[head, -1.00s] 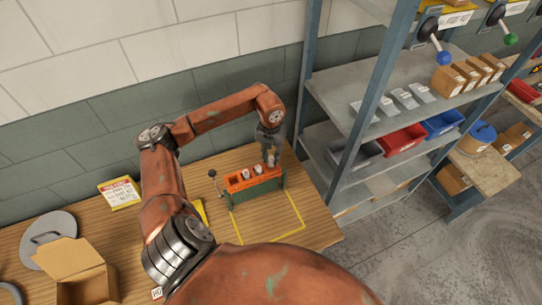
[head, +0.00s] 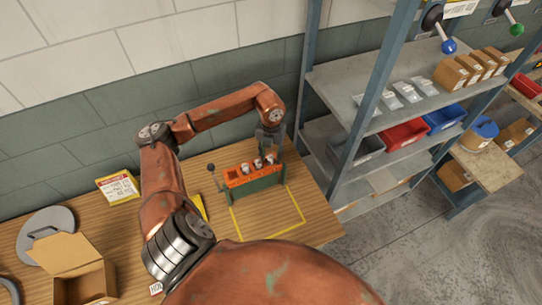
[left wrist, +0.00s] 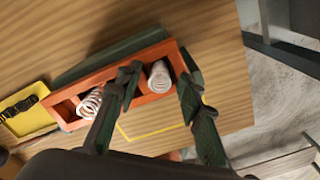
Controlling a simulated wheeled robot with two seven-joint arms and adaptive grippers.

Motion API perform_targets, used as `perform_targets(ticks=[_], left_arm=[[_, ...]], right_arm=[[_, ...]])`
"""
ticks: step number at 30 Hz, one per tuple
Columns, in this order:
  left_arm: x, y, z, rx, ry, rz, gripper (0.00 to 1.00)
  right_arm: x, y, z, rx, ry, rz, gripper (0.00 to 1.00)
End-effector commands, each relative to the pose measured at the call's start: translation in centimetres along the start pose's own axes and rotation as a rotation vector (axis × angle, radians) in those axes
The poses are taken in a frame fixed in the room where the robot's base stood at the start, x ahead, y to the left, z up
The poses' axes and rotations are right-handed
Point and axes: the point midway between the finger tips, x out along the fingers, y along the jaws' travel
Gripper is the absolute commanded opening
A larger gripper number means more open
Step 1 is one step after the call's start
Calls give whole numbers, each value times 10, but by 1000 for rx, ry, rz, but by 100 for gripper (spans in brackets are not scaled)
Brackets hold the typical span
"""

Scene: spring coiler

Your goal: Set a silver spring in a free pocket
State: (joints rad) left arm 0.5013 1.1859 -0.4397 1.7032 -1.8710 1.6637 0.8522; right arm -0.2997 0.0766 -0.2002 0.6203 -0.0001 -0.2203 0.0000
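An orange rack with a green base (head: 238,180) stands on the wooden table inside a yellow outline. My left gripper (head: 269,146) is just above the rack's right end. In the left wrist view its fingers (left wrist: 158,84) are apart, with a silver spring (left wrist: 160,77) seen in its pocket between them. Another coil (left wrist: 90,103) shows left of the fingers; the left finger hides part of the rack. My right gripper is out of view.
A lever with a dark knob (head: 211,168) stands at the rack's left end. A yellow tray with a black item (left wrist: 26,108) lies beside it. An open cardboard box (head: 85,282) is at front left. A metal shelf (head: 400,115) stands close on the right.

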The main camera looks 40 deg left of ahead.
Motion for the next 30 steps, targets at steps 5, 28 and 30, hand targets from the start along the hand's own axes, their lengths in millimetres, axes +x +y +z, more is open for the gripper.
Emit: perform_targets(ticks=[5,28,30], left_arm=[[0,0,0,0,0,0,39],[-103,0,1,-1,-3,0,39],[-111,0,1,-1,-1,0,39]], right_arm=[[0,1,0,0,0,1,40],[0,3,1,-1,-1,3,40],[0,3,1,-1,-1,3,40]])
